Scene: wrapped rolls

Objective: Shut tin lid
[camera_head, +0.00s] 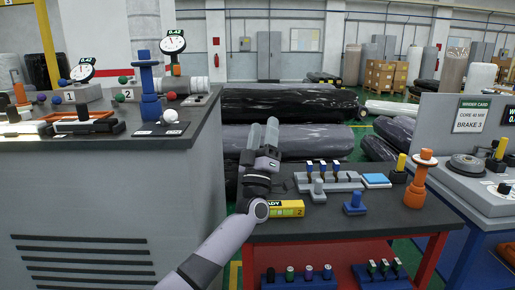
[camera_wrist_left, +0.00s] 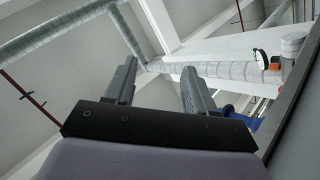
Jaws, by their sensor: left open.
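My left gripper (camera_head: 263,124) is raised with its fingers pointing up, above the back left part of the dark worktop (camera_head: 400,222). In the left wrist view the two fingers (camera_wrist_left: 160,72) stand apart with nothing between them, facing the ceiling and upper wall. I cannot clearly make out a tin or its lid in either view. A flat light-blue piece (camera_head: 376,180) lies at the back of the worktop, apart from the gripper; I cannot tell whether it is a lid. My right gripper is not in view.
A grey rack (camera_head: 330,182), a blue knobbed block (camera_head: 355,203) and an orange post (camera_head: 421,178) stand on the worktop. A tall grey bench (camera_head: 100,200) is at left. The worktop's front right is clear.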

